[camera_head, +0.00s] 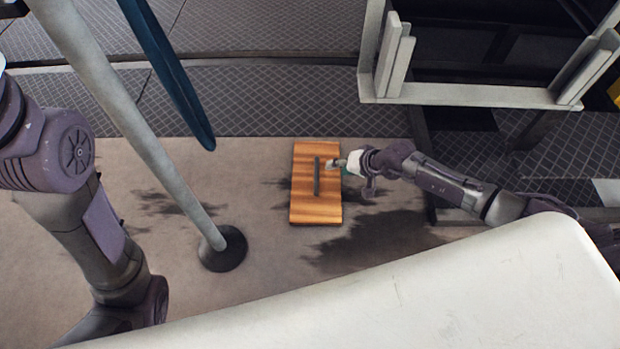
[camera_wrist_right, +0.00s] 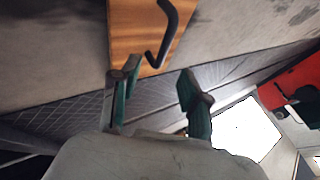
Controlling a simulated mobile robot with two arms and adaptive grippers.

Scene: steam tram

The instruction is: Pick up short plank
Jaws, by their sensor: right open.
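The short plank (camera_head: 303,208) is a wooden board with a dark bar handle (camera_head: 317,177) on it. It lies on the floor near the middle of the head view. In the right wrist view the plank (camera_wrist_right: 130,30) is at the top, with its bent dark handle (camera_wrist_right: 165,35) near the fingers. My right gripper (camera_head: 335,164) is just right of the handle, over the plank's right side. Its two fingers (camera_wrist_right: 158,90) are apart with nothing between them. My left arm comes in at the left of the head view, but its gripper is out of the picture.
A pale pole (camera_head: 150,140) with a round dark base (camera_head: 222,248) stands left of the plank. A blue strap or bar (camera_head: 170,70) hangs at upper left. A white-framed structure (camera_head: 470,94) is at upper right. Floor around the plank is clear.

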